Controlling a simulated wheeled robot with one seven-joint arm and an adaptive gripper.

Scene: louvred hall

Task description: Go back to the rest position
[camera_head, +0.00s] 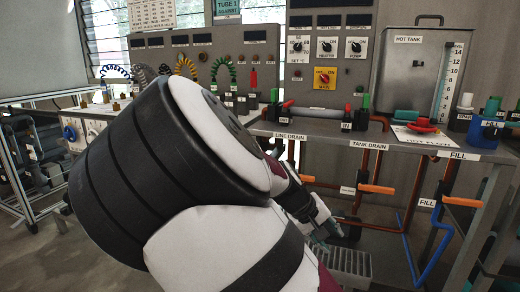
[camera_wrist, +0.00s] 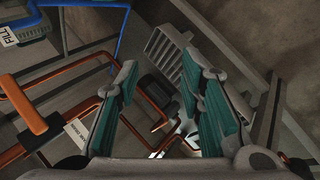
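My gripper (camera_head: 326,228) shows in the head view at the end of my white and black arm, just below the front edge of the workbench. In the wrist view my gripper (camera_wrist: 160,66) has its two teal-padded fingers spread apart, with nothing between them. It points down past the pipes toward the floor. My arm hides part of the bench front and of the space under it in the head view.
The workbench (camera_head: 330,128) carries a hot tank (camera_head: 408,75) and control panels. Copper pipes (camera_head: 403,200) with orange handles (camera_head: 376,189) and a blue pipe (camera_head: 440,245) run below its edge, close to my gripper. A slatted grey step or grate (camera_head: 352,262) sits low beneath.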

